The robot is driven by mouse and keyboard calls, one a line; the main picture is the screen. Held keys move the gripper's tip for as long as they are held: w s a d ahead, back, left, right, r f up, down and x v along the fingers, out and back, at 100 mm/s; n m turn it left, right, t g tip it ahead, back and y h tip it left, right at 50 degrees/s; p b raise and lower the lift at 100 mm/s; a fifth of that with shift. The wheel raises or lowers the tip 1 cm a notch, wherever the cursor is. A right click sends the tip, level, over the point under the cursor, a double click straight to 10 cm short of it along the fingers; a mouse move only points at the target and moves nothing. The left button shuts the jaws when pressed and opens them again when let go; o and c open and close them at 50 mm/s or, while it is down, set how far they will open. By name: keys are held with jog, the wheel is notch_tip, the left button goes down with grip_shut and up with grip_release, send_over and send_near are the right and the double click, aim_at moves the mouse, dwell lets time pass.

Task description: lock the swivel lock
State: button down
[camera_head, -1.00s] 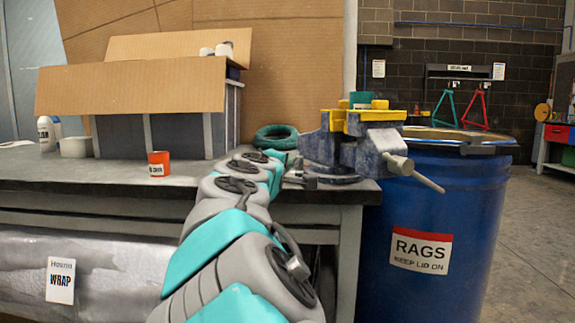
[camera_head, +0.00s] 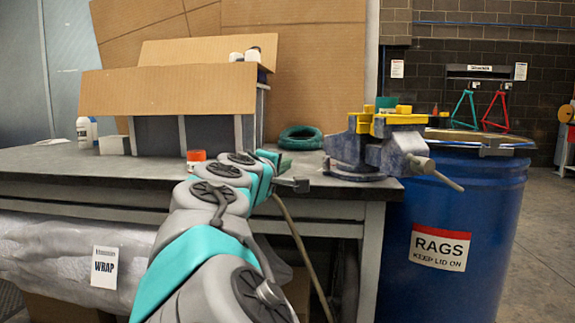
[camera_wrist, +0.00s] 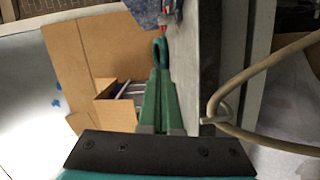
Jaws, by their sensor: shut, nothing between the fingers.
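A blue and yellow bench vise (camera_head: 380,148) stands on the right corner of the workbench, on a round dark base (camera_head: 355,173). I cannot make out a swivel lock clearly on it. In the wrist view, part of the blue vise (camera_wrist: 152,10) shows at the top, with a small red part (camera_wrist: 164,32) below it; I cannot tell whether that is the lock. My gripper (camera_head: 298,185) is to the left of the vise base near the bench's front edge, apart from it. In the wrist view my gripper's green fingers (camera_wrist: 161,75) are together and empty.
A green coil (camera_head: 301,137) lies on the workbench (camera_head: 90,165) left of the vise. An open cardboard box (camera_head: 180,90) and an orange can (camera_head: 195,157) stand farther left. A blue rags drum (camera_head: 450,225) stands right of the bench. A tan hose (camera_wrist: 225,90) shows in the wrist view.

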aim_at(325, 165)
jog(key=shift+m+h, duration=0.5)
jog(key=shift+h, duration=0.2)
jog(key=p+x, duration=0.2)
jog(key=x, duration=0.1)
jog(key=p+x, duration=0.6)
jog(key=x, duration=0.1)
jog(key=shift+w+a+f, duration=0.1)
jog(key=shift+a+f, duration=0.1)
jog(key=shift+a, duration=0.15)
jog(key=shift+s+d+f+p, duration=0.15)
jog(key=shift+s+d, duration=0.05)
jog(key=shift+d, duration=0.75)
jog(key=shift+s+d+f+p, duration=0.15)
jog(key=shift+d+f, duration=0.05)
jog(key=shift+d, duration=0.75)
